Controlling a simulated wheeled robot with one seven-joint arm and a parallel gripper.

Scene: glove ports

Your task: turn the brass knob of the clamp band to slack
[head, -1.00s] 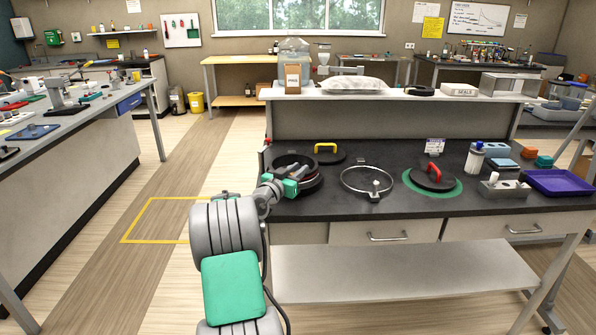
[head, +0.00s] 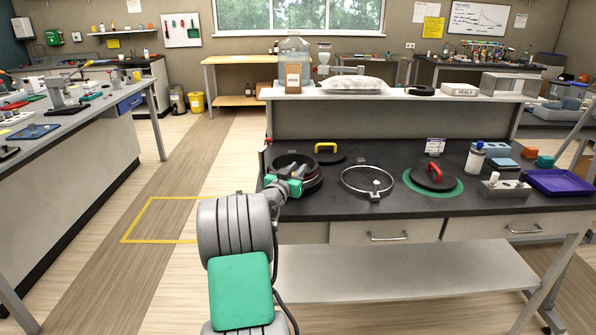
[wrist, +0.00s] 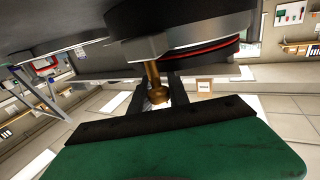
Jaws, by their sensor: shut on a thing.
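The brass knob (wrist: 157,94) hangs on a brass stem under a grey metal block (wrist: 148,48) of the clamp band, in the middle of the wrist view. The band runs around a dark round port (wrist: 180,15) with a red line at its lower side. My gripper (wrist: 158,98) has its dark fingers on either side of the knob and is shut on it. In the head view my gripper (head: 290,180) is at the front left of the port on the bench (head: 345,207); the knob is hidden there.
A metal ring (head: 345,186) with a small fitting lies right of the port. A black lid with a red handle (head: 434,172) rests on a green ring. A black disc with a yellow handle (head: 326,147) lies behind. A purple tray (head: 560,183) is far right.

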